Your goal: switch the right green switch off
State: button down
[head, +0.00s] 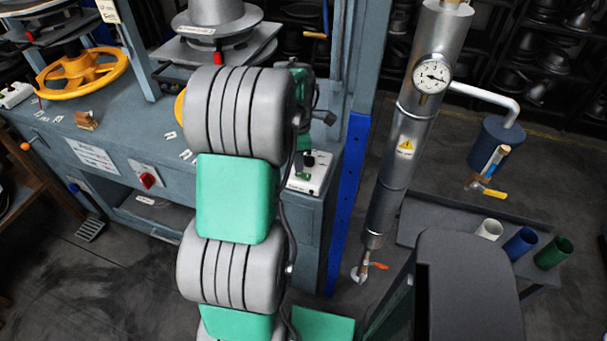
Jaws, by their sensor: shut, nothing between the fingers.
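A small white control box (316,176) sits on the right end of the blue-grey press bench. A green switch (302,176) and a dark knob (309,160) show on it. The left part of the box is hidden behind my arm, so I cannot tell whether another green switch is there or which position this one is in. My grey and green arm rises through the middle of the head view. Its far end bends down behind the thick upper link, close to the box. My gripper's fingers are hidden there.
A red rotary switch (147,180) is on the bench front. A yellow handwheel (82,69) stands at the upper left. A silver cylinder with a gauge (432,76) rises right of the blue post (347,200). Several coloured cups stand at the right.

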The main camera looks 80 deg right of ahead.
jog(key=shift+f+b, duration=0.6)
jog(key=shift+f, duration=0.45)
dwell(0.4)
jog(key=shift+r, duration=0.15)
jog(key=shift+r+p, duration=2.45)
jog(key=shift+r, duration=1)
